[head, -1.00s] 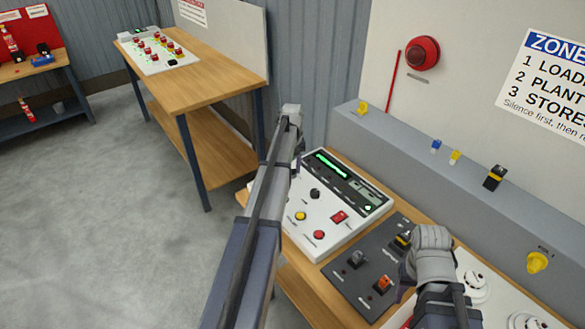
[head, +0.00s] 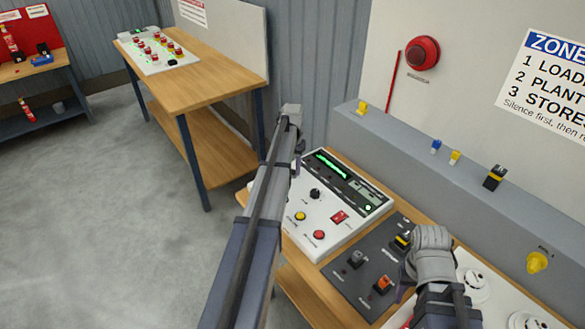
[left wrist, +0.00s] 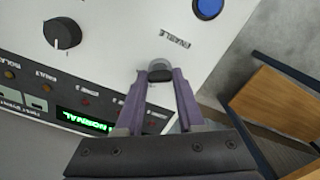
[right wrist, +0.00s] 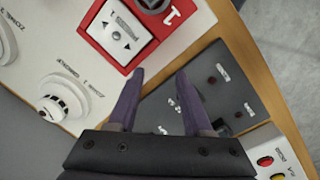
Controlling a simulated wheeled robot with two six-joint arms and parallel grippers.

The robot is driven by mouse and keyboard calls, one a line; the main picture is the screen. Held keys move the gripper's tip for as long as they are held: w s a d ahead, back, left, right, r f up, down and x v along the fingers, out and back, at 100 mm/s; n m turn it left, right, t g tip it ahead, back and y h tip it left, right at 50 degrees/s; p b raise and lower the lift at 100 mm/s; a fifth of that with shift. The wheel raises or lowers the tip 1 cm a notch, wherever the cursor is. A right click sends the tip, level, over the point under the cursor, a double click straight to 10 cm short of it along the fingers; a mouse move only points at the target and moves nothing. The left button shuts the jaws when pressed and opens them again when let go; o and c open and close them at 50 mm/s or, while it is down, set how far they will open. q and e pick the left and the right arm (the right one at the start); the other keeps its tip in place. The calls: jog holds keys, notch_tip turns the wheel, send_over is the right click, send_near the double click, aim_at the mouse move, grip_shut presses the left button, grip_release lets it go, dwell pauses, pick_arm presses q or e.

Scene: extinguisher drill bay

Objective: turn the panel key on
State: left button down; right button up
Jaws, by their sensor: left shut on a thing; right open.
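The white control panel (head: 330,205) has a lit green display and stands on the bench in the head view. In the left wrist view, the panel (left wrist: 105,70) shows upside down, with its display reading NORMAL. My left gripper (left wrist: 160,76) is shut on the small grey and black key (left wrist: 160,64) on the panel's face. In the head view, my left gripper (head: 299,147) is mostly behind my arm, which hides the key. My right gripper (right wrist: 160,75) is open and empty above the dark switch plate (right wrist: 205,95). It shows in the head view (head: 408,268), beside that plate.
A black knob (left wrist: 62,34) and a blue button (left wrist: 208,7) lie near the key. A red call point (right wrist: 120,30) and a white detector (right wrist: 62,98) are near my right gripper. A grey ledge (head: 400,145) runs behind the bench. Open floor (head: 110,220) lies to the left.

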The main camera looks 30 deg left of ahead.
dwell(0.4)
pick_arm(q)
jog(key=c, duration=0.5)
grip_release()
jog(key=shift+r, duration=0.15)
pick_arm(e)
jog(key=shift+r, duration=0.1)
pick_arm(q)
notch_tip(320, 180, up, 8)
jog(key=p, duration=0.8)
jog(key=shift+f, duration=0.2)
pick_arm(e)
notch_tip(320, 180, up, 8)
jog(key=shift+f, duration=0.2)
